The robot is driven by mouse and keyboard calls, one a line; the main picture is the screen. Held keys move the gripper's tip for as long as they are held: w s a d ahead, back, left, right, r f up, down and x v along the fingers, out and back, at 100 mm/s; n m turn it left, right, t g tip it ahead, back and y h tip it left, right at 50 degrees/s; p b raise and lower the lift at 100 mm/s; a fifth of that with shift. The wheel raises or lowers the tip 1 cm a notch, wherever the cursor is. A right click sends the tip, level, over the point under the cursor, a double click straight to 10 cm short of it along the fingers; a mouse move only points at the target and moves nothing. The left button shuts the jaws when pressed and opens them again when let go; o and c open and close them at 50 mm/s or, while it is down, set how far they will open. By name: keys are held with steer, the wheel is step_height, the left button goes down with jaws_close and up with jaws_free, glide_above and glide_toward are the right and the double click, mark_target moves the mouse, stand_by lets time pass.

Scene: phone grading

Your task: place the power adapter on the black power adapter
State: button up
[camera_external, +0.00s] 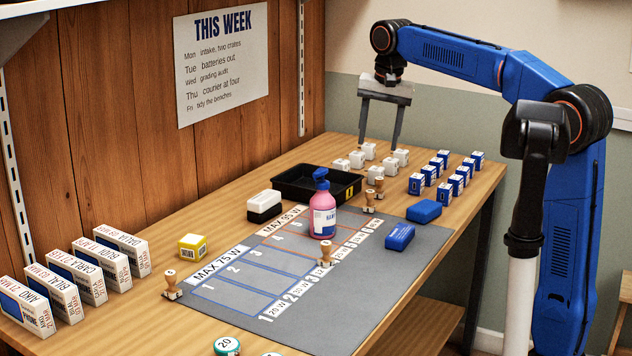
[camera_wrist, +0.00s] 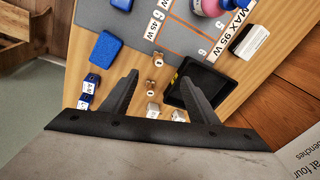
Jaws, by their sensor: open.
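Several small white blocks, which look like power adapters (camera_external: 357,160), stand in two rows at the far part of the bench; some show in the wrist view (camera_wrist: 153,110). No separate all-black adapter can be made out. A block with a white top and black bottom (camera_external: 263,206) lies left of the black tray; it also shows at upper right in the wrist view (camera_wrist: 254,41). My gripper (camera_external: 380,147) is open and empty, pointing down above the white blocks, its fingers spread wide in the wrist view (camera_wrist: 160,75).
A black tray (camera_external: 290,190), pink bottle (camera_external: 323,218), wooden stamps (camera_external: 369,203) and blue blocks (camera_external: 424,211) stand around the grey mat (camera_external: 350,315). Small blue-and-white boxes (camera_external: 441,174) stand far right. White boxes (camera_external: 120,251) line the near left. Much of the mat is clear.

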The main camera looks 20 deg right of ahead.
steer(key=s+d+f+n+t, duration=0.15)
steer(key=s+d+f, duration=0.25)
steer(key=s+d, duration=0.6)
steer(key=s+d+f+n+t, duration=0.1)
steer(key=s+d+f+n, duration=0.1)
steer(key=s+d+f, duration=0.5)
steer(key=s+d+f+n, duration=0.2)
steer(key=s+d+f, duration=0.5)
steer(key=s+f, duration=0.6)
steer(key=shift+s+t+h, duration=0.3)
steer(key=shift+t+h, duration=0.05)
steer(key=shift+h, duration=0.05)
